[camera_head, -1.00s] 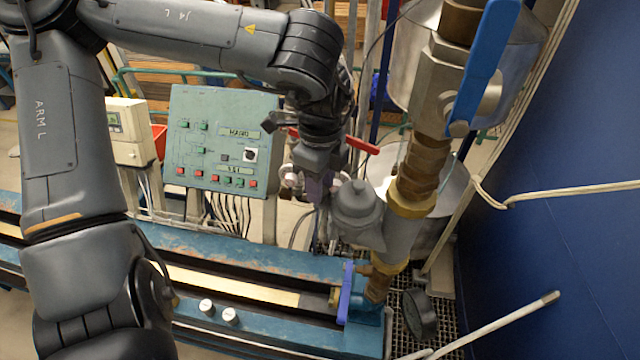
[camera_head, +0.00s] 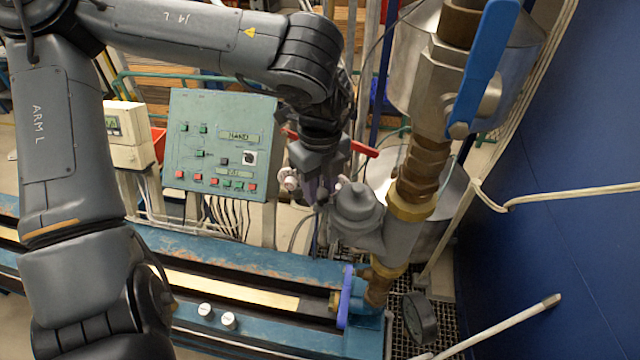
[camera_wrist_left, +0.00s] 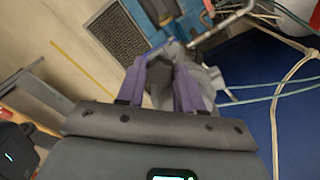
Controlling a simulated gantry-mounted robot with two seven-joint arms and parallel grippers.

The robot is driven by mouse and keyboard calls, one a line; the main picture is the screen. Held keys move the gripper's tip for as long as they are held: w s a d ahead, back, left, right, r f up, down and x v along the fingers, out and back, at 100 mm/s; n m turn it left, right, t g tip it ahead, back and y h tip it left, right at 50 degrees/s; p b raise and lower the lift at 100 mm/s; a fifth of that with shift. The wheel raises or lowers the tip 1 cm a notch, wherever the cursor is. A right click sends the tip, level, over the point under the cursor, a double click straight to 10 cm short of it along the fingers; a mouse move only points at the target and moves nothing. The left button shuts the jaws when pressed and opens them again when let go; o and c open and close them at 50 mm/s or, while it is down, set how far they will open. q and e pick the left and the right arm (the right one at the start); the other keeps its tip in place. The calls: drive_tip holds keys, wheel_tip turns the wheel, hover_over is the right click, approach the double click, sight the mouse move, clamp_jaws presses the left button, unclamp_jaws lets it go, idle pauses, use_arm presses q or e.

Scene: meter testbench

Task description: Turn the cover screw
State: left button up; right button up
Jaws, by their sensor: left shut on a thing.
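A grey metal fitting with a domed cover (camera_head: 358,203) sits on the slanted pipe run at the right of the bench in the head view. My left gripper (camera_head: 326,196) is at the left side of this cover, its purple fingers close together. In the left wrist view the gripper (camera_wrist_left: 158,78) has its two purple fingers around a grey part (camera_wrist_left: 164,68) of the fitting. It is shut on what appears to be the cover screw, which the fingers mostly hide. My right gripper is not in view.
A blue lever (camera_head: 484,62) and brass joints rise above the fitting. A red lever (camera_head: 364,149) is close behind my gripper. A green control panel (camera_head: 221,143) stands left. The blue bench beam (camera_head: 190,250) runs below, and a blue wall (camera_head: 570,170) closes the right.

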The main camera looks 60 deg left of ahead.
sight(320, 192)
use_arm(q)
drive_tip(key=o, duration=1)
drive_tip(key=shift+o, duration=0.2)
drive_tip(key=shift+r, duration=0.55)
wheel_tip(320, 192, up, 10)
drive_tip(key=b, duration=0.1)
drive_tip(key=shift+b, duration=0.35)
drive_tip(key=shift+f, duration=0.1)
